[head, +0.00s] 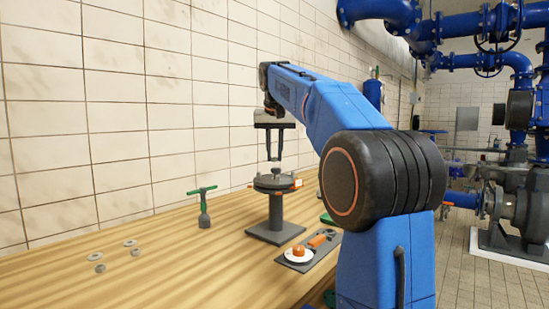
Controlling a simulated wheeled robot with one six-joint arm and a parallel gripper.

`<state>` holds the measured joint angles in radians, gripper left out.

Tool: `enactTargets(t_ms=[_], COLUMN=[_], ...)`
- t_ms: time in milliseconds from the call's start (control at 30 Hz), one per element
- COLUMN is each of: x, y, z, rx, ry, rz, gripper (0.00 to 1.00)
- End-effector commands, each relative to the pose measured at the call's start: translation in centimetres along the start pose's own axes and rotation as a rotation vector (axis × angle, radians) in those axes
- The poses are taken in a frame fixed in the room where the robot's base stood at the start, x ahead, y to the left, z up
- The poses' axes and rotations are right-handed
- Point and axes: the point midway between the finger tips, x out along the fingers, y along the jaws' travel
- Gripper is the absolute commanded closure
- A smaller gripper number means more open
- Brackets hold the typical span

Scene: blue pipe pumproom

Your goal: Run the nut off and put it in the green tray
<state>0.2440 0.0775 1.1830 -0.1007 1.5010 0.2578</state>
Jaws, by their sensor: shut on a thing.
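My gripper (275,159) points straight down over the round dark flange (264,184) on top of a grey stand (277,232). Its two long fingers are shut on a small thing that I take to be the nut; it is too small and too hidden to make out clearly. A short dark upright piece shows at the middle of the flange, just under the fingertips. I cannot tell whether the nut is on a thread or clear of it.
A dark mat (290,263) in front holds a white dish (298,256) with an orange thing and an orange-handled tool (320,239). A green T-handled tool (203,206) stands left. Several washers or nuts (130,242) lie farther left. The wall runs behind the bench.

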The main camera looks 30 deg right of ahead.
Motion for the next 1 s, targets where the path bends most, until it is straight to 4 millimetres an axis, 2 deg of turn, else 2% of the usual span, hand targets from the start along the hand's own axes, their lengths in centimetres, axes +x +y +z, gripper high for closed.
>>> enactTargets(t_ms=[500,1000], x=[-2.1,-2.2], y=[0.0,0.0], z=[-0.9,-0.9], rx=[0.000,0.000], ry=[0.000,0.000], rz=[0.000,0.000], gripper=[1.00,1.00])
